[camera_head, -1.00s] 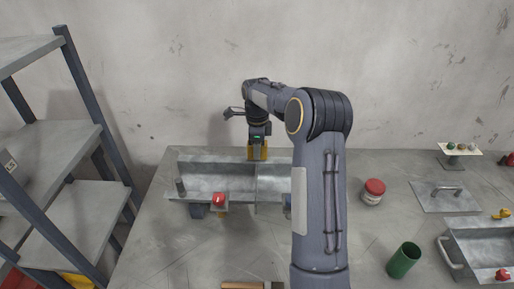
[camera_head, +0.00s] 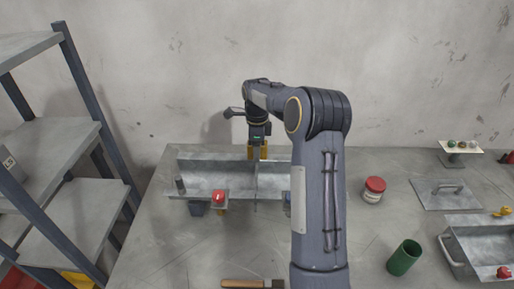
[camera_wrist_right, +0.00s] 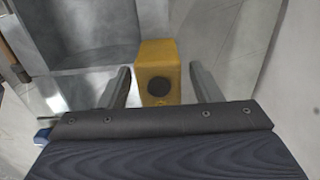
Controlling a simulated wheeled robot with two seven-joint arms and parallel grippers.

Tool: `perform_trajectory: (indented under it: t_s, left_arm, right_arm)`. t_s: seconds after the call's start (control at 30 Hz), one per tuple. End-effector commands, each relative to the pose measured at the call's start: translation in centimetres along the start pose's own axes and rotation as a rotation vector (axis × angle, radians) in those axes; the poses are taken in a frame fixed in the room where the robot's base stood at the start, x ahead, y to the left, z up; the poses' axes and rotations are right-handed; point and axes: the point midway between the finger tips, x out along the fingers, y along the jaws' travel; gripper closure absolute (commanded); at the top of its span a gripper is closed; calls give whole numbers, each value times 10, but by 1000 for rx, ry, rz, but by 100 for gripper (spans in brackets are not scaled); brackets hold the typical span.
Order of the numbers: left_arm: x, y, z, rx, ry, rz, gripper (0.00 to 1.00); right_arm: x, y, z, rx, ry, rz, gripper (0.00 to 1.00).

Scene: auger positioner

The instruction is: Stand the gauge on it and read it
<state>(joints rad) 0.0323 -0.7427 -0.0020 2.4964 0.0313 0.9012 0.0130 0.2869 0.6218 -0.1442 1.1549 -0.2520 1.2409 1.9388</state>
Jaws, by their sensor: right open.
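A yellow block with a dark round face (camera_wrist_right: 158,82) stands between the two fingers of my right gripper (camera_wrist_right: 160,86) in the right wrist view. The fingers are open, with a gap on each side of it. I cannot tell for sure whether this block is the gauge. In the head view my right gripper (camera_head: 257,150) points down at the rear edge of a grey metal trough (camera_head: 205,181), with yellow showing at its fingertips. The trough's right end is hidden behind my right arm. My left gripper is not in view.
A red knob (camera_head: 218,197) is at the trough's front. A red-lidded jar (camera_head: 374,190), a green cup (camera_head: 404,258), a handled metal plate (camera_head: 446,194) and a metal tray (camera_head: 480,243) lie to the right. A wooden-handled tool (camera_head: 243,284) is at the front. Shelves (camera_head: 75,215) stand left.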

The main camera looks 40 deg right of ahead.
Motion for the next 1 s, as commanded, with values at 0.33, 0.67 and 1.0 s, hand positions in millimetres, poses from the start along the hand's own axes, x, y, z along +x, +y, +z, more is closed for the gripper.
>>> perform_trajectory:
  t_s: [0.33,0.67,1.0]
  left_arm:
    - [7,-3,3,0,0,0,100]
    - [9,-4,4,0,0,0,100]
    - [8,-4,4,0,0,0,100]
  right_arm:
    - [-43,-1,1,0,-3,-5,42]
    - [-78,0,0,-1,-1,-2,42]
    - [-78,0,0,0,0,-1,42]
